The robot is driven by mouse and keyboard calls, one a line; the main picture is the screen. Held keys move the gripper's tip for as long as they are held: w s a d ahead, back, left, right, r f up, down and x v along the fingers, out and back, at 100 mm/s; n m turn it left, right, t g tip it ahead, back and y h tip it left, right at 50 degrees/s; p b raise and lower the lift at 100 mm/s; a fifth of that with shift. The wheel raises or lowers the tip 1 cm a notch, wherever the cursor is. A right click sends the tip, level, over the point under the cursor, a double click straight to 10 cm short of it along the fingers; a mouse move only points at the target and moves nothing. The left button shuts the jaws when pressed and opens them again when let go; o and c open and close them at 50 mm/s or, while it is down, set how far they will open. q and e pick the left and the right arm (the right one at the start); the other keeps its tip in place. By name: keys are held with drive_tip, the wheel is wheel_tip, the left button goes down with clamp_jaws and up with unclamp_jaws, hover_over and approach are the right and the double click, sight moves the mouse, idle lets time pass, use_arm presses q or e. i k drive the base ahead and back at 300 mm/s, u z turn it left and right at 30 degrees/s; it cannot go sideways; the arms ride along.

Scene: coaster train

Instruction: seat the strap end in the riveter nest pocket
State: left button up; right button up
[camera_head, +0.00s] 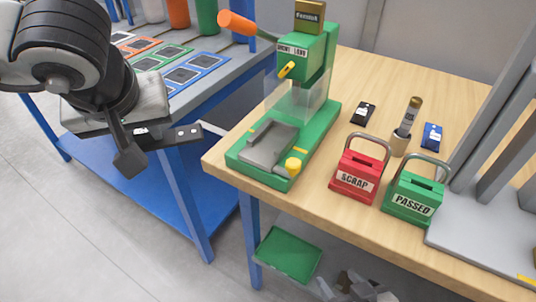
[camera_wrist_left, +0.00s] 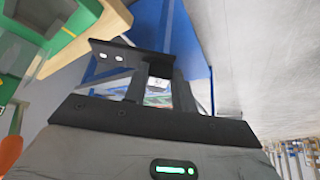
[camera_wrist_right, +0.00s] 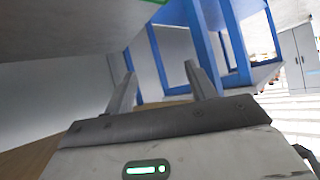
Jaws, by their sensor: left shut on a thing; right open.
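The green riveter (camera_head: 306,75) stands on the wooden bench, with an orange lever and a clear guard. Its grey nest (camera_head: 270,146) sits low at the front; I cannot make out the pocket's shape. My left gripper (camera_head: 142,145) is shut on a black strap (camera_head: 184,134), left of the riveter and apart from it. The strap's free end, with two pale dots, points right toward the riveter. In the left wrist view the strap (camera_wrist_left: 115,54) crosses in front of the fingers, its dotted end to the left. My right gripper (camera_wrist_right: 160,82) is open and empty in its wrist view.
A red SCRAP box (camera_head: 358,176) and green PASSED box (camera_head: 415,197) stand right of the riveter. Behind them are a black tag (camera_head: 363,113), a wooden holder (camera_head: 400,142) and a blue tag (camera_head: 432,136). A blue-legged rack with coloured cards (camera_head: 160,55) lies left, across a gap.

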sight(269, 143)
drive_tip(key=u, duration=1.65)
drive_tip(key=k, duration=1.1)
drive_tip(key=z, duration=1.3)
drive_tip(key=i, duration=0.5)
drive_tip(key=z, duration=0.1)
